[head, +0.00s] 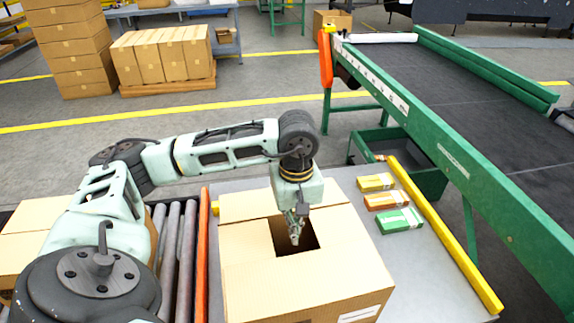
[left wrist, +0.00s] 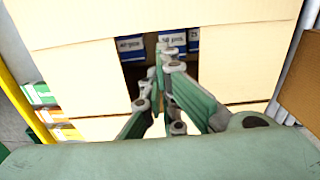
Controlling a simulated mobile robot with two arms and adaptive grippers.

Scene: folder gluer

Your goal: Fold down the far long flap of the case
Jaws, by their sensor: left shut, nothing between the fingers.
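The open cardboard case (head: 245,290) stands on the grey table. Its two short flaps are folded inward, leaving a dark opening (head: 283,228) between them. The far long flap (head: 246,204) is raised off the opening along the far edge; its exact angle is unclear. In the left wrist view the far flap (left wrist: 85,128) is a strip behind my fingers. Blue-and-white packs (left wrist: 131,47) show inside the opening. My left gripper (head: 295,238) is shut and empty, pointing down over the opening, on the near side of the far flap. Contact cannot be told. My right gripper is not in view.
Three small cartons, yellow (head: 375,182), orange (head: 387,200) and green (head: 400,221), lie right of the case beside a yellow rail (head: 440,230). A green-framed conveyor (head: 470,180) stands beyond. A roller track (head: 178,260) with an orange edge is at left.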

